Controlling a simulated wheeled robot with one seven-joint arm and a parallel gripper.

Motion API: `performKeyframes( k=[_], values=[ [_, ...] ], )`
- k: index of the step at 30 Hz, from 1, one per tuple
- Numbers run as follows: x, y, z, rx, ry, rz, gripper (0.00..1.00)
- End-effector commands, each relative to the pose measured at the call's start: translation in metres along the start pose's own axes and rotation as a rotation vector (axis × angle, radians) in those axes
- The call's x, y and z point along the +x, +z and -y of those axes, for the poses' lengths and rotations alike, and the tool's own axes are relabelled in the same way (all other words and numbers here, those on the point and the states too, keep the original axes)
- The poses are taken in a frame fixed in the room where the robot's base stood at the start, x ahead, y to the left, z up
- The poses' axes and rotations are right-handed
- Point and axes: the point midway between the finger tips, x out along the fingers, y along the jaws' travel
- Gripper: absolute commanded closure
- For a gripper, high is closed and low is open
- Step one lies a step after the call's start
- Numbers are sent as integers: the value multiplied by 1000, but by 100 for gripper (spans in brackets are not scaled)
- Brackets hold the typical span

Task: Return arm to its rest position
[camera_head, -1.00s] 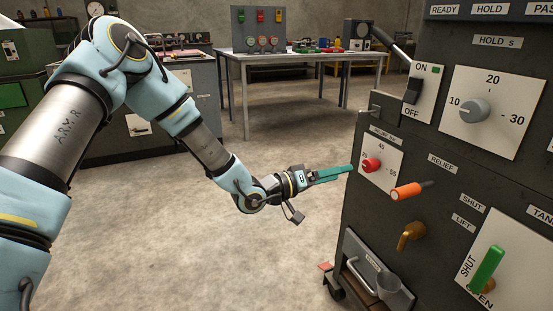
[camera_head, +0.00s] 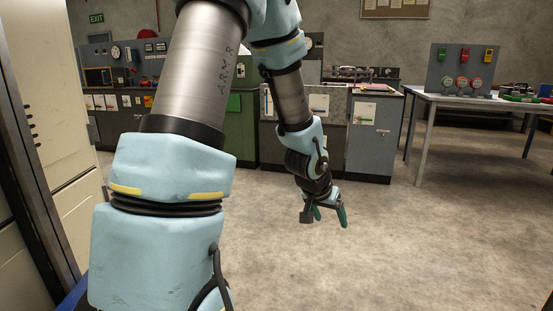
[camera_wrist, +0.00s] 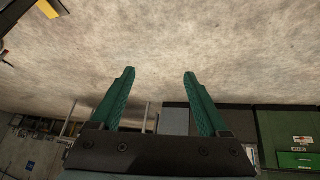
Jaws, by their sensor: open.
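My gripper (camera_head: 330,215) hangs at the end of my bent arm in the head view, over bare floor and pointing down. Its two green fingers are apart with nothing between them. In the wrist view the gripper (camera_wrist: 159,75) shows both ridged green fingers spread, with only concrete floor beyond the tips. The arm's light-blue and metal links cross the left and middle of the head view. No object is in contact with the gripper.
Grey cabinets (camera_head: 374,140) and a green cabinet (camera_head: 243,125) stand behind the arm. A white-topped table (camera_head: 470,101) with a gauge panel (camera_head: 461,69) is at the right. A cream cabinet (camera_head: 78,150) is close at the left. The floor (camera_head: 430,240) at centre right is clear.

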Motion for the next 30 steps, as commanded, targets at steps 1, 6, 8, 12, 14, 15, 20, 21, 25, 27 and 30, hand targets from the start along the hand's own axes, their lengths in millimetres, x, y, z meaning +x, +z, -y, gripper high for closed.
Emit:
performKeyframes(
  k=[1,6,8,12,14,15,20,21,25,27,30],
  values=[
    [-20,13,28,-44,-64,35,22],
    [-78,68,88,-198,-199,176,22],
    [-96,86,99,-253,-224,219,22],
    [-136,128,113,-381,-253,305,22],
    [-152,145,114,-438,-254,339,22],
    [-161,156,114,-475,-251,358,22],
    [-192,139,109,-475,-246,368,22],
    [-198,135,108,-474,-246,367,22],
    [-222,120,106,-473,-247,367,22],
    [-238,111,105,-473,-247,366,22],
    [-264,95,102,-472,-247,366,22]
  ],
)
